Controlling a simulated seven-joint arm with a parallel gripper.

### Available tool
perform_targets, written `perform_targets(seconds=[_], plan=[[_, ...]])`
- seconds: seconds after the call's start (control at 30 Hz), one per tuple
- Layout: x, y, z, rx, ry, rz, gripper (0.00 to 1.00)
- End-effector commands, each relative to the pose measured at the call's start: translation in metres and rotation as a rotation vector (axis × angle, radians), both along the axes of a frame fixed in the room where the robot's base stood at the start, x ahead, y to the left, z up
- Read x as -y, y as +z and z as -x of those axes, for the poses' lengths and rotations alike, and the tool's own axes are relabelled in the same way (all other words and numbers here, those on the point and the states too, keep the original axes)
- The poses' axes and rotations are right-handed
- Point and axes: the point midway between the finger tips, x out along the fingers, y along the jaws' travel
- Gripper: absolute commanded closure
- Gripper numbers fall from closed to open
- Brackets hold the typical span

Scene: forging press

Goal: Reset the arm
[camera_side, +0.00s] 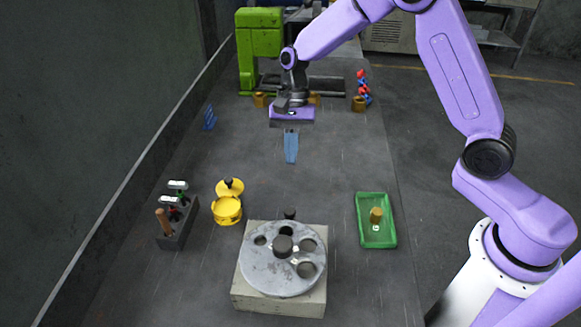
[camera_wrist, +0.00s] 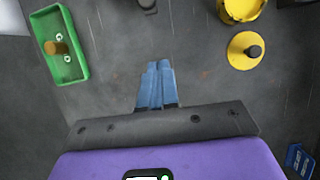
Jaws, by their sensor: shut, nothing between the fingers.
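My gripper (camera_side: 291,150) hangs above the middle of the dark table, its blue fingers pointing down. The fingers are together with nothing between them. In the wrist view the closed blue fingers (camera_wrist: 157,82) show against bare table. My purple arm reaches in from the right side of the side view. No object touches the gripper.
A green press (camera_side: 260,45) stands at the back. A grey round fixture with holes (camera_side: 260,272) sits at the front. A green tray (camera_side: 391,238) holds a brass-coloured piece (camera_side: 376,215). A yellow container (camera_side: 227,210) and tool holder (camera_side: 178,225) stand left. The table centre is clear.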

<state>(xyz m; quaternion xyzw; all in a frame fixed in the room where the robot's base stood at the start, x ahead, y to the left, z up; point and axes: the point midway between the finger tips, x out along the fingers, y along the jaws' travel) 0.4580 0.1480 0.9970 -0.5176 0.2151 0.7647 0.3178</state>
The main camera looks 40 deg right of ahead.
Motion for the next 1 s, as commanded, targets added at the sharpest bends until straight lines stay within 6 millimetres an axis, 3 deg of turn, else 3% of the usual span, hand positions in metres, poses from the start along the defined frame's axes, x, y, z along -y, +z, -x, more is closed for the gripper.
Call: perform_targets(seconds=[0.13,0.27,0.63,1.0], plan=[[0.001,0.009,0.002,0.009,0.024,0.0,1.0],[-0.002,0.019,0.021,0.042,0.138,-0.001,1.0],[0.006,0.057,0.121,0.204,0.72,-0.013,1.0],[0.046,0.076,0.22,0.351,1.32,-0.042,1.0]])
